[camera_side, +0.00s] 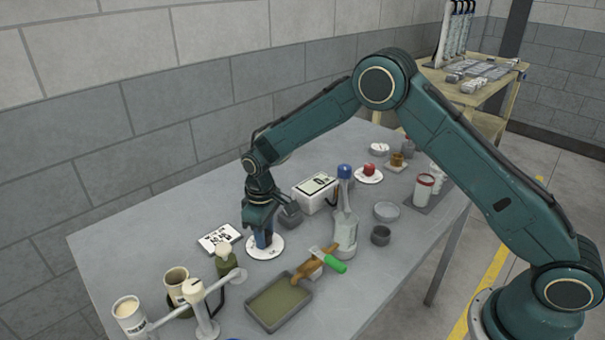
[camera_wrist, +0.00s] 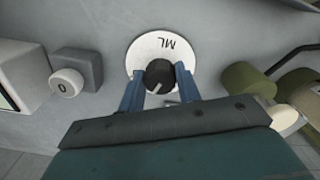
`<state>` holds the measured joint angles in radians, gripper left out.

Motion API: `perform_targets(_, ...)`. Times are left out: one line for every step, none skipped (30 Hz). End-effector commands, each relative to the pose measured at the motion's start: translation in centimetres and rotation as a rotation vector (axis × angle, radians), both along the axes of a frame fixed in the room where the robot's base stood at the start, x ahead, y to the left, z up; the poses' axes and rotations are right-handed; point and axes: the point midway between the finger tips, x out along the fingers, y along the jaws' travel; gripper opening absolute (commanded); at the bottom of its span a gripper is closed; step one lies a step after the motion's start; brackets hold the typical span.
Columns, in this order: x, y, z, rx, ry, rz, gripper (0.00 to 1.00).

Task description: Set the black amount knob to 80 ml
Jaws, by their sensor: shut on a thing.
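The black amount knob (camera_wrist: 158,75) sits in the middle of a round white dial (camera_wrist: 137,52) marked "ML" in the wrist view. A light pointer line shows on the knob, aimed toward the lower left of that picture. My gripper (camera_wrist: 159,84) is shut on the knob, with one blue finger on each side of it. In the side view my gripper (camera_side: 263,240) points down onto the white dial (camera_side: 270,252) on the grey table, and its fingers hide the knob. The dial's scale numbers are not readable in either view.
A white box with a display (camera_side: 316,192) stands behind the gripper. A sign with printed marks (camera_side: 219,238) lies left of the dial.

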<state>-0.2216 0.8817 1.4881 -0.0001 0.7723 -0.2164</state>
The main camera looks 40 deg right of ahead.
Motion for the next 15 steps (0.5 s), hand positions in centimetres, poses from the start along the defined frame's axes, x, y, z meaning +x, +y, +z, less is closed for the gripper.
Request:
perform_targets(0.07, 0.01, 0.15, 0.001, -0.002, 0.000, 0.11)
perform_targets(0.07, 0.01, 0.15, 0.001, -0.002, 0.000, 0.11)
perform_targets(0.07, 0.01, 0.15, 0.001, -0.002, -0.001, 0.11)
perform_targets(0.07, 0.01, 0.15, 0.001, -0.002, -0.001, 0.11)
perform_targets(0.07, 0.01, 0.15, 0.000, -0.002, -0.001, 0.11)
perform_targets(0.08, 0.02, 0.16, 0.000, -0.002, -0.001, 0.35)
perform_targets(0.08, 0.02, 0.16, 0.000, -0.003, -0.001, 0.41)
perform_targets(0.08, 0.02, 0.15, 0.000, -0.003, -0.001, 0.47)
perform_targets(0.07, 0.01, 0.14, 0.000, -0.002, -0.001, 0.55)
perform_targets(0.07, 0.01, 0.12, 0.000, -0.002, -0.001, 0.55)
perform_targets(0.06, 0.02, 0.11, 0.001, -0.002, -0.001, 0.55)
perform_targets(0.05, 0.01, 0.10, 0.001, -0.002, -0.002, 0.55)
perform_targets(0.05, 0.01, 0.09, 0.001, -0.002, -0.002, 0.55)
perform_targets(0.04, 0.01, 0.08, 0.000, -0.001, -0.002, 0.55)
perform_targets(0.04, 0.01, 0.07, 0.000, -0.001, -0.002, 0.55)
